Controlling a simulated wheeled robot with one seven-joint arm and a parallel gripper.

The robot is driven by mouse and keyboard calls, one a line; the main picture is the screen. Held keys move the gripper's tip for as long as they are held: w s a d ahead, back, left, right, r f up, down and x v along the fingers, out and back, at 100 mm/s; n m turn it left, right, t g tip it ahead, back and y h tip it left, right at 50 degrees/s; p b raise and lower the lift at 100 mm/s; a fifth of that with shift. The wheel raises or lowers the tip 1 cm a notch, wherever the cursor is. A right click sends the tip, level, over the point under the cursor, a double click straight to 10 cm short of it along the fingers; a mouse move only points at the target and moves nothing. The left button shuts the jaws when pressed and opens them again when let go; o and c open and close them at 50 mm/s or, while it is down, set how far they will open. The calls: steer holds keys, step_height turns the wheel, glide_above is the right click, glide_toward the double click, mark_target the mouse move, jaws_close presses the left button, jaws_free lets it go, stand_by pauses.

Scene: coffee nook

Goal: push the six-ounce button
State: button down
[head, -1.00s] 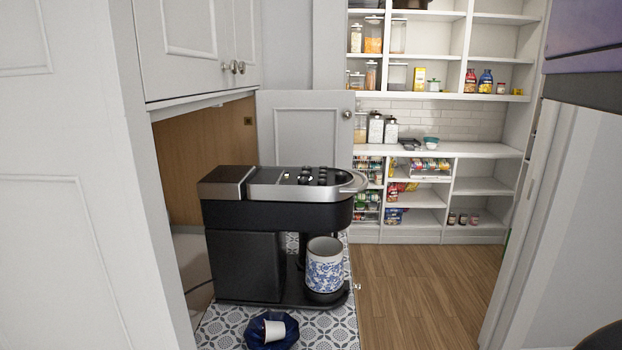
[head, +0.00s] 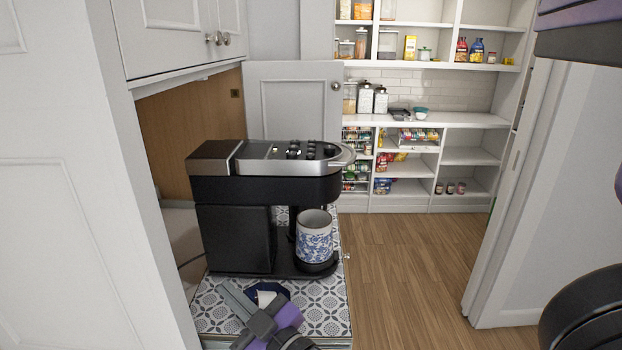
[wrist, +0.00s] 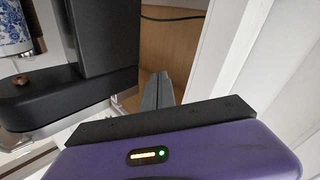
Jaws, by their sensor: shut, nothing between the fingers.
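The coffee maker (head: 265,190), black with a silver top, stands on a patterned tile surface. Several small dark buttons (head: 302,150) sit on its top; their labels are too small to read, so I cannot tell which is the six-ounce one. A blue-and-white mug (head: 314,238) stands upright under its spout and shows at the upper left of the wrist view (wrist: 14,30). My gripper (head: 224,290) is low in front of the machine, well below its top. Its grey fingers (wrist: 158,88) are together and hold nothing. The buttons are outside the wrist view.
A dark blue dish (head: 282,291) with a white item lies in front of the machine, partly hidden by my gripper. A white cabinet wall (head: 70,200) closes in on the left, with cupboards (head: 170,35) above. Wooden floor (head: 400,265) is clear to the right.

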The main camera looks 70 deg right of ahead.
steer(key=w+d+r+m+h, duration=0.3)
steer(key=w+d+r+h, duration=0.25)
steer(key=d+r, duration=0.4)
step_height(320, 180, up, 22)
steer(key=m+g+y+p, duration=0.35)
steer(key=m+g, duration=1.05)
steer(key=m, duration=0.5)
glide_above(311, 152)
steer(key=shift+r+b, duration=0.1)
steer(key=shift+b, duration=0.2)
step_height(311, 152, down, 7)
steer(key=b, duration=0.6)
steer(key=shift+f, duration=0.2)
steer(key=shift+f+b, duration=0.45)
steer(key=shift+f, duration=0.25)
